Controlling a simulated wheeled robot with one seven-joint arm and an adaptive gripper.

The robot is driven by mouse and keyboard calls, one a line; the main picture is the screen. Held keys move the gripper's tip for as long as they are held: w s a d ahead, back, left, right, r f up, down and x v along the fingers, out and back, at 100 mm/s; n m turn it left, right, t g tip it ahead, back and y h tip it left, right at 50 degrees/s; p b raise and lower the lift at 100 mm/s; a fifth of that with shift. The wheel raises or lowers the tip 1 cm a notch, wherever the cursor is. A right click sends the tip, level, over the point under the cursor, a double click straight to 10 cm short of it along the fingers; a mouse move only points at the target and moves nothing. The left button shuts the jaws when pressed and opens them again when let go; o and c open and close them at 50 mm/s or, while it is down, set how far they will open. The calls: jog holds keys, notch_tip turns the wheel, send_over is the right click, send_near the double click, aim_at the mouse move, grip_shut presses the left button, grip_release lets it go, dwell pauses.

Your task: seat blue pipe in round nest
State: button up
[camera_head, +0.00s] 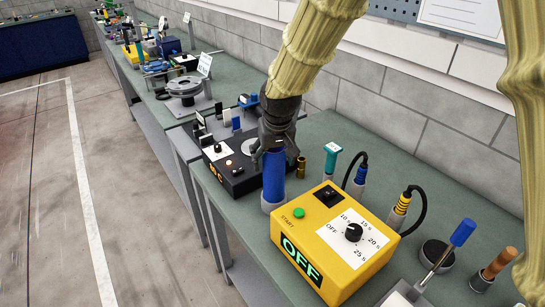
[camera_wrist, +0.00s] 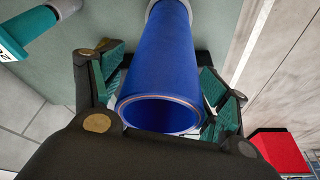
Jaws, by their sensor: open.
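The blue pipe (camera_head: 274,176) stands upright at the near edge of the bench, left of the yellow box. Its lower end is in a pale round nest (camera_head: 271,205). In the wrist view the hollow pipe (camera_wrist: 162,75) runs from its open rim, close to the camera, up to the grey ring of the nest (camera_wrist: 168,6). My gripper (camera_head: 275,147) is at the pipe's upper part. Its two teal-padded fingers (camera_wrist: 160,88) are open, one on each side of the pipe. The inside of the nest is hidden by the pipe.
A yellow timer box (camera_head: 335,240) reading OFF stands right of the pipe. A black device (camera_head: 228,168) is to the left. A blue-handled tool (camera_head: 462,233) is at the right.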

jog(key=shift+r, duration=0.1)
jog(key=b+v, duration=0.2)
jog(key=v, duration=1)
